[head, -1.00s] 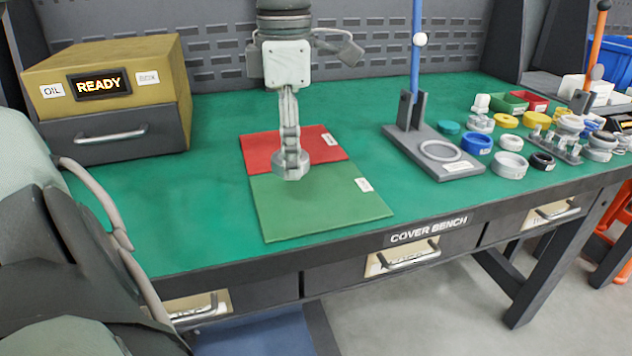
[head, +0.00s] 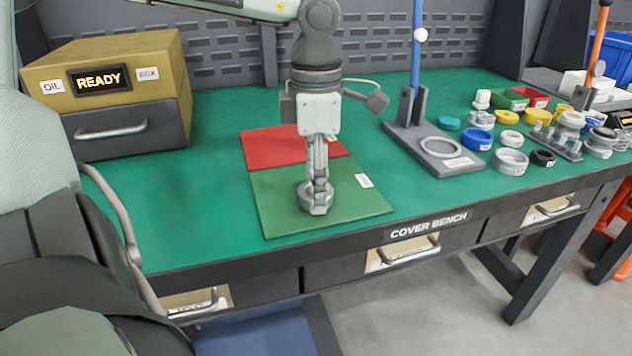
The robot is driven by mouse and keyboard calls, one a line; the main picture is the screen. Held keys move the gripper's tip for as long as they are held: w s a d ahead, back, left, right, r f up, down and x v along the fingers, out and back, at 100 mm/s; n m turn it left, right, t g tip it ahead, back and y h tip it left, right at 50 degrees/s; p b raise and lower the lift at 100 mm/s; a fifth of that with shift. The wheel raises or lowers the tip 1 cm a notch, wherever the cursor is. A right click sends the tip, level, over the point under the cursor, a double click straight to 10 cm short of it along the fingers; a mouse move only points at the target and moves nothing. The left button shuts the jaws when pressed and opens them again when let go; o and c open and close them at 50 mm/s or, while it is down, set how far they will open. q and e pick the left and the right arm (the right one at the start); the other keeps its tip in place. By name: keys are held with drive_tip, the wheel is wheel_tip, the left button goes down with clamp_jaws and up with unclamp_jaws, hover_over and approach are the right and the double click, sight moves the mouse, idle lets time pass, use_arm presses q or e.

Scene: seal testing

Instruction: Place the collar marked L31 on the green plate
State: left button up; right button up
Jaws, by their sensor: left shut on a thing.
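My left gripper (head: 317,186) points down over the green plate (head: 285,220), shut on a grey ring-shaped collar (head: 316,203). No L31 marking can be read on the collar. The collar is over the middle of the green plate, at or just above its surface; I cannot tell whether it touches. The green plate lies flat on the bench and has a small white label on its right side. My right gripper is not in view.
A red plate (head: 268,146) adjoins the green plate's back edge. A yellow and grey box reading READY (head: 104,88) stands at the left. A grey stand with a blue post (head: 432,150) is at the right, with several rings and small bins beyond it.

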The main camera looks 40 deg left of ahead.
use_arm(q)
drive_tip(key=shift+f, duration=0.1)
drive_tip(key=o, duration=1.3)
drive_tip(key=shift+o, duration=1.2)
wheel_tip(320, 180, up, 12)
drive_tip(key=shift+p, duration=0.4)
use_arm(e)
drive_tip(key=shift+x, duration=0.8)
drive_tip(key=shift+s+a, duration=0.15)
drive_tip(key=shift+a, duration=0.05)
